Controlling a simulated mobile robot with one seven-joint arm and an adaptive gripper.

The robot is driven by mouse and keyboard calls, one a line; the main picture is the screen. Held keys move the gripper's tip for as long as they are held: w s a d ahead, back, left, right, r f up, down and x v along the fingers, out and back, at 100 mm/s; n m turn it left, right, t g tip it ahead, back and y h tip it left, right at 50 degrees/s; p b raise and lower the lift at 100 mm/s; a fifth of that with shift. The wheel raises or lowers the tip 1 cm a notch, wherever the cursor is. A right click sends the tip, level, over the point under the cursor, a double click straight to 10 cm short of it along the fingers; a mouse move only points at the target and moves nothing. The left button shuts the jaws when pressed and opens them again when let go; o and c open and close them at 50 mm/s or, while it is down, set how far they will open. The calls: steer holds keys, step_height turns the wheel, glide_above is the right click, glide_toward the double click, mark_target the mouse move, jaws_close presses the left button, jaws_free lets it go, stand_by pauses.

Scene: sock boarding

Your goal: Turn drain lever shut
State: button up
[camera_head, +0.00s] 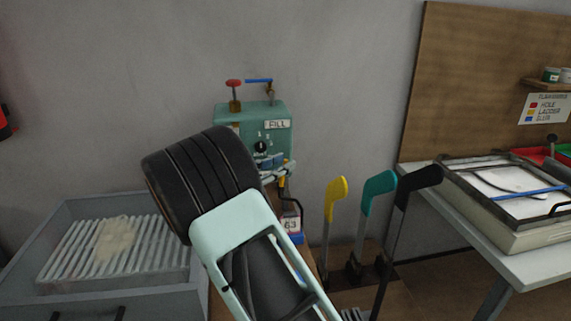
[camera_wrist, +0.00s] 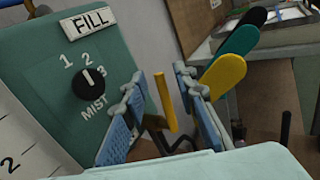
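A teal box (camera_head: 252,132) marked FILL hangs on the wall, with a red knob (camera_head: 234,83) and a blue lever (camera_head: 259,81) on top. In the wrist view, a slim yellow handle (camera_wrist: 166,102) stands between the two blue-padded fingers of my gripper (camera_wrist: 162,112). Clear gaps show on both sides of it, so the fingers look open. The yellow handle also shows below the box in the head view (camera_head: 281,185). No label marks it as the drain lever. My gripper (camera_head: 276,168) is at the box's lower front, partly hidden by my arm.
A black dial (camera_wrist: 89,82) is on the box's front. Yellow (camera_head: 337,198), teal (camera_head: 379,187) and black (camera_head: 417,180) sock boards stand to the right. A grey basin (camera_head: 60,240) with a ribbed rack is at left. A white table (camera_head: 520,268) is at right.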

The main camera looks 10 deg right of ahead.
steer(key=shift+x, duration=1)
jaws_close()
